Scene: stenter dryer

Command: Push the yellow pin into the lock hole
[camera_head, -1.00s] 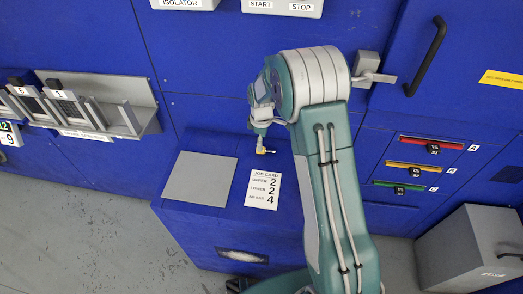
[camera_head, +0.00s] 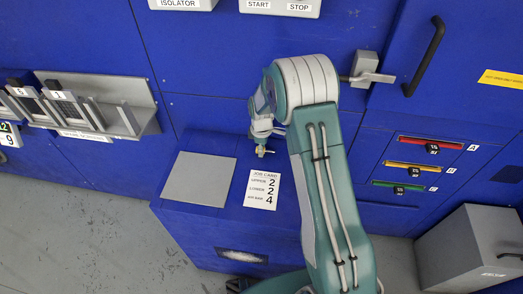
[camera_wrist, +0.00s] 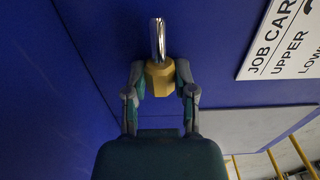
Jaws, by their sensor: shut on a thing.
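The yellow pin has a yellow block head (camera_wrist: 159,78) and a shiny silver shaft. My gripper (camera_wrist: 160,80) is shut on the yellow head, one finger on each side, and the shaft points away from the fingers. In the head view my gripper (camera_head: 261,146) is above the blue cabinet top, just behind the job card, and the pin (camera_head: 261,152) shows small at its tip. I cannot make out the lock hole in either view. A grey latch with a lever (camera_head: 366,70) is on the blue door, right of my arm.
The job card (camera_head: 262,189) and a bare grey plate (camera_head: 200,178) lie on the cabinet top (camera_head: 210,143). A grey shelf (camera_head: 125,115) juts out at the left. Red, yellow and green slots (camera_head: 400,187) are at the right, near a grey box (camera_head: 470,250).

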